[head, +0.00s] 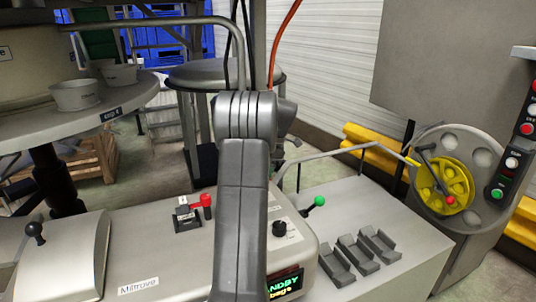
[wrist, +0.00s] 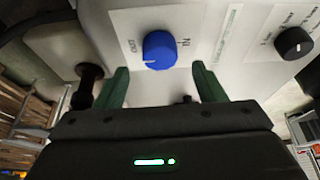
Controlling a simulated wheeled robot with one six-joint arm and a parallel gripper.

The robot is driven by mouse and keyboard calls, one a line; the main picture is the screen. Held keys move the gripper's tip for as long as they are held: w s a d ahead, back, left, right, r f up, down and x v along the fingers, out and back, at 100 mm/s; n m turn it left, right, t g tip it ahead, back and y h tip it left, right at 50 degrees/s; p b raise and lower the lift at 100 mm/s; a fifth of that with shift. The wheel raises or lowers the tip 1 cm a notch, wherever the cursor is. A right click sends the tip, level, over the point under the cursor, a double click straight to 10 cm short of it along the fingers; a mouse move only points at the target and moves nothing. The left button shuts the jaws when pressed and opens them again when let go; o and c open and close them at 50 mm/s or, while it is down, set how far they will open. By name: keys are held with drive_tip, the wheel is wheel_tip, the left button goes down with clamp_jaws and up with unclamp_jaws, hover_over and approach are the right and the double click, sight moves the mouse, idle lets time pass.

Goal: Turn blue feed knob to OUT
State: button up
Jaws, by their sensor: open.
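The blue feed knob (wrist: 160,50) sits on a white label plate on the machine's pale face in the wrist view. The word OUT is to its left and IN to its right, both seen turned over. A small white mark shows near the knob's lower-left edge. My gripper (wrist: 160,68) is open, its two green fingers apart below the knob, one to each side of it. The gripper holds nothing. How far the fingertips are from the panel is hard to tell. In the head view my arm hides the gripper and the blue knob.
A black knob (wrist: 293,43) is at the right in the wrist view. In the head view, a red lever (head: 206,203) and a green-tipped lever (head: 318,202) stand on the machine either side of my arm. A yellow wheel (head: 445,184) is farther right, a round table (head: 60,125) at left.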

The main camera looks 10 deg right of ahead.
drive_tip(key=v, duration=0.9)
drive_tip(key=shift+r, duration=0.2)
drive_tip(key=shift+d, duration=0.1)
drive_tip(key=x, duration=1.4)
drive_tip(key=shift+r, duration=0.1)
